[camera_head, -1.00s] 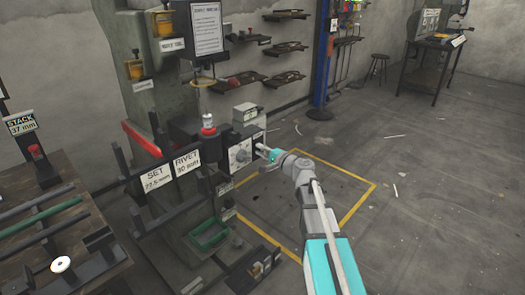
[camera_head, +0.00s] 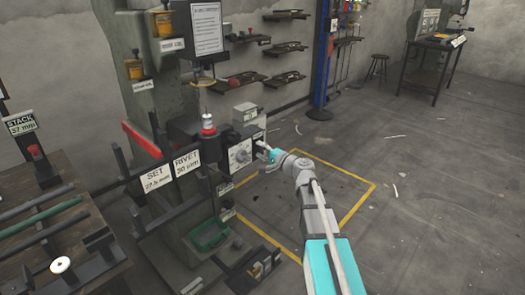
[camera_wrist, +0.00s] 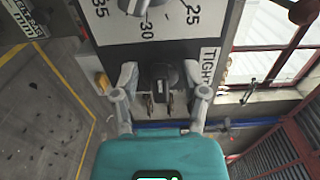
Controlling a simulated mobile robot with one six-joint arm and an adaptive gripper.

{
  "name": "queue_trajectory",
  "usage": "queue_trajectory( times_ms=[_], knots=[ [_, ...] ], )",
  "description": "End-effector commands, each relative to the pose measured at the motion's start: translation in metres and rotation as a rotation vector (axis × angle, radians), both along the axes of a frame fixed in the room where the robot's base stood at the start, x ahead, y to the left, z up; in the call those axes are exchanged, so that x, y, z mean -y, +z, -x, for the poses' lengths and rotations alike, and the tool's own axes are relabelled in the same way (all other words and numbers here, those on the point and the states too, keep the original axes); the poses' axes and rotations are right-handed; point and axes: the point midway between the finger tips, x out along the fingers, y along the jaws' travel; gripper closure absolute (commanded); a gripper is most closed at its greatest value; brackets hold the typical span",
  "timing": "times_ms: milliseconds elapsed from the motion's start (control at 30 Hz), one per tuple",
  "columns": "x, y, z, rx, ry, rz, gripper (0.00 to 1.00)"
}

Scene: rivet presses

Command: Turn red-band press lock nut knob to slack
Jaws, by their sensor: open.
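The lock nut knob is a black knob (camera_wrist: 160,80) on the press's grey control panel, below a dial and left of a TIGHT label (camera_wrist: 210,65) in the wrist view. My gripper (camera_wrist: 163,82) is open, with one finger on each side of the knob. Gaps show between the fingers and the knob, so it is not gripped. In the head view my gripper (camera_head: 264,149) is at the right side of the press's dial panel (camera_head: 240,154). The knob is too small to make out there.
SET and RIVET signs (camera_head: 187,162) stand at the press front. A bench with rods (camera_head: 60,235) is at left. Yellow lines (camera_head: 345,218) mark open floor at right. In the wrist view, a yellow part (camera_wrist: 102,82) lies just left of the gripper's left finger.

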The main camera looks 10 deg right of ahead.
Motion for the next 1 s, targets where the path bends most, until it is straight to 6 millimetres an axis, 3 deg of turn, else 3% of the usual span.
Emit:
queue_trajectory(
  times_ms=[467, 1000],
  knots=[
    [0.011, 0.000, 0.017, -0.001, 0.000, 0.001, 0.43],
    [0.058, 0.000, 0.081, 0.000, -0.002, 0.000, 0.43]
  ],
)
